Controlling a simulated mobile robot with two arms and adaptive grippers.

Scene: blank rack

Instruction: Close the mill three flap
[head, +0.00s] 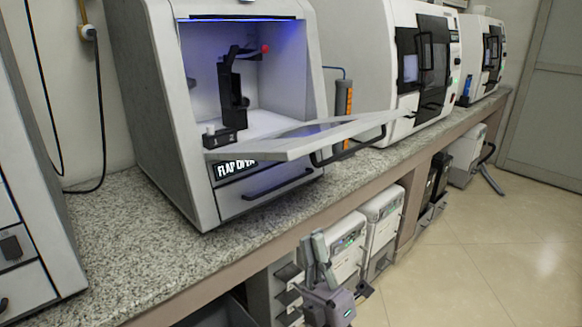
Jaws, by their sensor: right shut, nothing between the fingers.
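A grey-white mill (170,130) stands on the counter with its front flap (290,142) hinged down and open. The flap sticks out from the chamber opening, with a dark handle (347,149) along its outer edge. I cannot read a mill number. My right gripper (313,240) is low in front of the counter, below the flap and apart from it. Its fingers point up, shut and empty. My left gripper is not in view.
Inside the chamber stands a black fixture (230,95). More machines (425,60) stand along the granite counter (120,235) to the right, and another cabinet (25,200) at left. White boxes (380,215) sit under the counter. The floor (480,260) at right is clear.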

